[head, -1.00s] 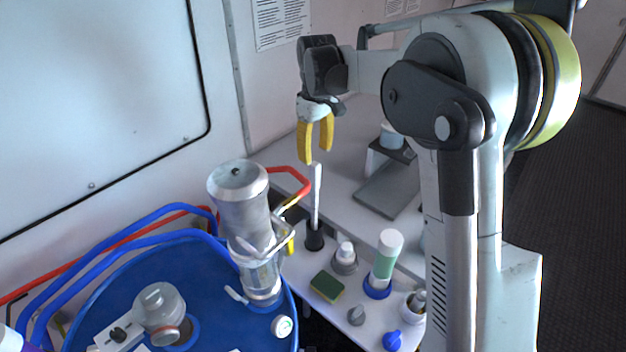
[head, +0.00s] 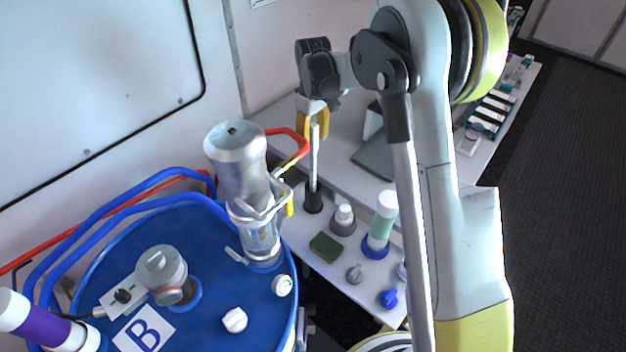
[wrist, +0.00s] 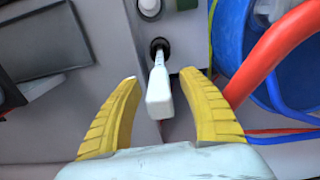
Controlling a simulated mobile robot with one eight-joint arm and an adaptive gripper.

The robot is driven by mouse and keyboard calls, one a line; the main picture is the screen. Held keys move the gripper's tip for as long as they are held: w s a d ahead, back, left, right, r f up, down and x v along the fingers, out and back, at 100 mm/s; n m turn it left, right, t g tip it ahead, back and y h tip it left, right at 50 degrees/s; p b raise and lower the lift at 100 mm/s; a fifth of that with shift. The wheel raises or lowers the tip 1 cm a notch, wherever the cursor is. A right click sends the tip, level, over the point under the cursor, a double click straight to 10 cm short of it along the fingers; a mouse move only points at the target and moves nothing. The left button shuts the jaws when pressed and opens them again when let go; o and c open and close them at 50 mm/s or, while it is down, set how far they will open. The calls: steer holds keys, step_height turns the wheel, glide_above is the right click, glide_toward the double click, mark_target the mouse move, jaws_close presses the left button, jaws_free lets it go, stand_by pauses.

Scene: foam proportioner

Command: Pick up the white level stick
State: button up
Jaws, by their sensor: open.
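The white level stick (head: 314,160) stands upright in a black holder (head: 313,201) on the white shelf. In the wrist view the stick (wrist: 160,92) points up toward the camera, its near end between my yellow fingertips and its foot in the dark holder (wrist: 159,46). My gripper (head: 312,132) is pointing down over the stick, and its fingers are at the height of the stick's upper part. In the wrist view my gripper (wrist: 166,82) is open, with visible gaps on both sides of the stick.
A blue drum (head: 210,300) with a clear-and-metal cylinder (head: 238,170) stands left of the stick. A green sponge (head: 326,247) and a green-white tube (head: 382,222) stand right of the holder.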

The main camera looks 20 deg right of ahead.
steer(key=shift+s, duration=0.1)
jaws_close()
steer(key=shift+r, duration=0.1)
step_height(320, 180, up, 18)
steer(key=p, duration=0.1)
steer(key=shift+p, duration=0.35)
stand_by(0.5)
step_height(320, 180, up, 12)
steer(key=p, duration=0.8)
steer(key=shift+p, duration=0.3)
